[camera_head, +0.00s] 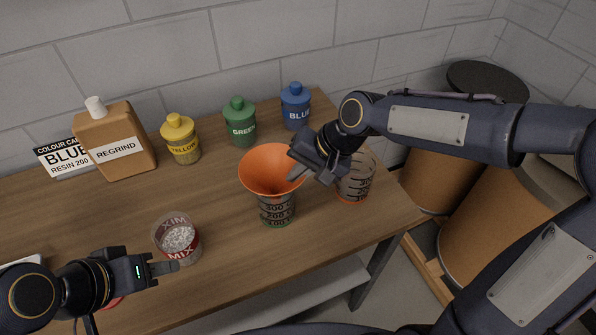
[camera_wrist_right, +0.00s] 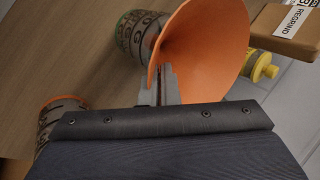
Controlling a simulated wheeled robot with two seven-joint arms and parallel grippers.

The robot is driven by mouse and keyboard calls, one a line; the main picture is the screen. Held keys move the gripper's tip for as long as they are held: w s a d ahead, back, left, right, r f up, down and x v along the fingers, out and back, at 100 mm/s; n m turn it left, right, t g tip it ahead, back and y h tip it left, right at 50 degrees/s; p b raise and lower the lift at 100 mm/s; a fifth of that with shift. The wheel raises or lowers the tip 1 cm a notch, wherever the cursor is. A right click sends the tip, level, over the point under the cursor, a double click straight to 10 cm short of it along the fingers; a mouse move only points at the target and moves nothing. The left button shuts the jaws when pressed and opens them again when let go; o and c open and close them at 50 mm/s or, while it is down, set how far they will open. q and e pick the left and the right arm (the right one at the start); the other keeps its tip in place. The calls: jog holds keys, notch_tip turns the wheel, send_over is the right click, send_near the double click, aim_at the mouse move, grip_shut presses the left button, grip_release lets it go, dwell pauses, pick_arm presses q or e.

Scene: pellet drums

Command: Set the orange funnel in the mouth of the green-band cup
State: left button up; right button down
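The orange funnel (camera_head: 262,168) is wide end up at the mouth of the green-band cup (camera_head: 276,209), a clear graduated cup with green near its base. The funnel's cone (camera_wrist_right: 205,45) and the cup (camera_wrist_right: 138,35) meet in the right wrist view; how deep the spout sits is hard to see. My right gripper (camera_head: 297,172) is at the funnel's right rim. Its fingers (camera_wrist_right: 160,88) are closed on the funnel's wall. My left gripper (camera_head: 170,267) is near the table's front left, below the MIX cup and apart from the funnel; its finger gap cannot be made out.
An orange-band cup (camera_head: 355,178) stands just right, under my right arm. The MIX cup (camera_head: 177,239) holds pale pellets. Yellow (camera_head: 181,138), green (camera_head: 239,123) and blue (camera_head: 295,106) bottles and the REGRIND jug (camera_head: 116,142) line the back. Drums (camera_head: 490,215) stand beyond the table's right edge.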

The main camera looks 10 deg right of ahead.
jog(key=c, duration=1.7)
grip_release()
jog(key=shift+r, duration=0.15)
jog(key=shift+r+p, duration=0.35)
jog(key=shift+p, duration=0.1)
jog(key=v, duration=1.2)
jog(key=s+d+f+t, duration=0.1)
jog(key=s+d+f, duration=0.2)
jog(key=s, duration=0.2)
jog(key=s+d+f+n+t+h, duration=0.1)
jog(key=s+d+f, duration=0.2)
jog(key=s, duration=0.3)
jog(key=s+d+f+n+t+h, duration=0.1)
jog(key=s+d+f, duration=0.2)
jog(key=s, duration=0.3)
jog(key=shift+d+f+t, duration=0.25)
jog(key=shift+d+t, duration=0.05)
jog(key=shift+d, duration=0.25)
